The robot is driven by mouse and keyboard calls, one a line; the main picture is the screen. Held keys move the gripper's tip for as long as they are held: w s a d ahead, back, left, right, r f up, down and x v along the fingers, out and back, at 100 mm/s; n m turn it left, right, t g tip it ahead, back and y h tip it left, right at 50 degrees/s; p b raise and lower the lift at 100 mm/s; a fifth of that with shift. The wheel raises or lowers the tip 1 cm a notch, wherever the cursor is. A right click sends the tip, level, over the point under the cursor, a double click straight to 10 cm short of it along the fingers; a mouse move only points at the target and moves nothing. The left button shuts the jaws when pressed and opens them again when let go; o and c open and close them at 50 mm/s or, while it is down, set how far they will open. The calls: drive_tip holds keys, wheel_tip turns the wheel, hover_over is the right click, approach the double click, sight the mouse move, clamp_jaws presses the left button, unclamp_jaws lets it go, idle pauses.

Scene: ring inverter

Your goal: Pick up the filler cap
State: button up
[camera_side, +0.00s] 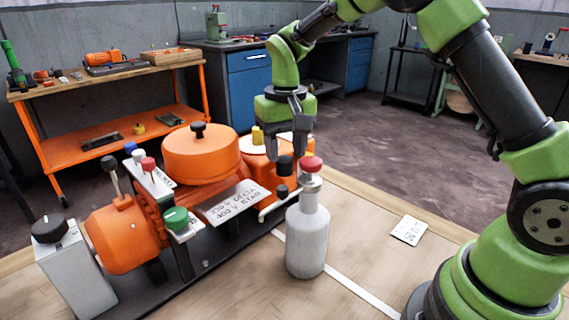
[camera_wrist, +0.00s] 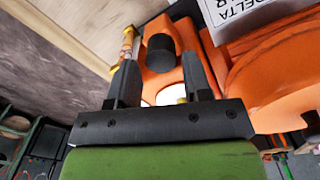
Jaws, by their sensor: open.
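A black cylindrical cap (camera_side: 285,165) stands on the orange housing (camera_side: 258,170) at the right end of the machine; it looks like the filler cap, though no label shows. In the wrist view the black cap (camera_wrist: 160,53) lies ahead between the fingertips, on orange. My gripper (camera_side: 286,152) points down over the housing, just above the black cap. In the wrist view my gripper (camera_wrist: 160,65) has its fingers wide apart with nothing held. A yellow cap (camera_side: 257,136) stands behind, to the left of the fingers. I cannot tell whether a finger touches the cap.
A sight tube (camera_wrist: 127,45) shows by the left finger. The large orange drum (camera_side: 200,153) is left. A white card (camera_side: 408,230) lies on the open bench right.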

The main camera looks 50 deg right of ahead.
sight(285, 165)
drive_tip(key=shift+f, duration=1.4)
drive_tip(key=c, duration=0.6)
drive_tip(key=shift+c, duration=0.2)
